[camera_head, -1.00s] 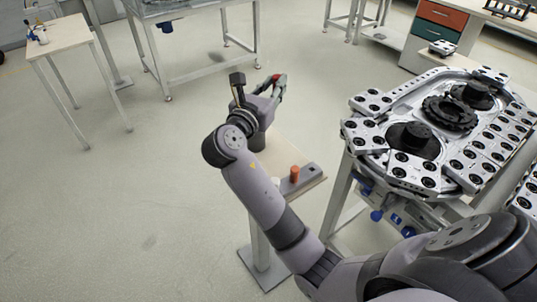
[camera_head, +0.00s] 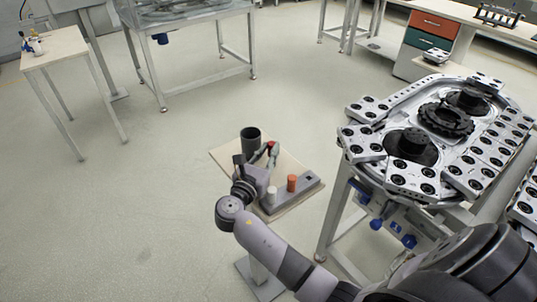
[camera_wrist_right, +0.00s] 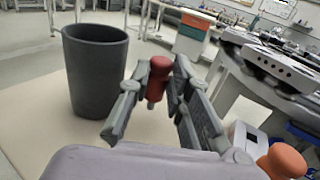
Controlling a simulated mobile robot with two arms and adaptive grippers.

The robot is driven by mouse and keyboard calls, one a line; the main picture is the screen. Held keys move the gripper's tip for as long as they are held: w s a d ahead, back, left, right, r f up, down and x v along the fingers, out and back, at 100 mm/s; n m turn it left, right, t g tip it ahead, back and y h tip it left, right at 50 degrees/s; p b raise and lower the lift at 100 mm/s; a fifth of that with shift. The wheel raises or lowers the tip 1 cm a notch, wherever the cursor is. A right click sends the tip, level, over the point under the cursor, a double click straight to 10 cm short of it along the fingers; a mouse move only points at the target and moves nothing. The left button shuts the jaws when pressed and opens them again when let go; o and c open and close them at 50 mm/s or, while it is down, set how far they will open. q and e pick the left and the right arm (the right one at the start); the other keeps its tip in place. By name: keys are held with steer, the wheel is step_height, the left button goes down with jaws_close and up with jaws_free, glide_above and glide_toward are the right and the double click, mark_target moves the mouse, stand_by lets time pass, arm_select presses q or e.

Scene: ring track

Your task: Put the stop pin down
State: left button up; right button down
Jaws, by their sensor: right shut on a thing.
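The red stop pin (camera_wrist_right: 157,82) with a short grey tip is between the fingers of my right gripper (camera_wrist_right: 170,70), which is shut on it. In the head view the red pin (camera_head: 270,147) shows above the small table (camera_head: 229,155), just right of a dark grey cup (camera_head: 250,135). My right gripper (camera_head: 268,158) reaches over this table; the gap below the pin is hard to judge. My left gripper is out of view.
The ring track (camera_head: 435,130) with metal plates stands on a frame to the right of the small table. A side table (camera_head: 55,45) with small bottles is far left. Open floor lies to the left. In the wrist view, bare tabletop shows around the cup (camera_wrist_right: 92,75).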

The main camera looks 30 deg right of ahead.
steer(key=shift+f, duration=0.35)
steer(key=shift+f, duration=0.1)
steer(key=c, duration=1.5)
jaws_free()
steer(key=shift+o, duration=0.2)
steer(key=shift+s+a, duration=0.1)
steer(key=shift+a, duration=0.05)
steer(key=b+v, duration=0.1)
steer(key=v, duration=1)
steer(key=shift+s+a, duration=0.2)
steer(key=shift+s, duration=0.05)
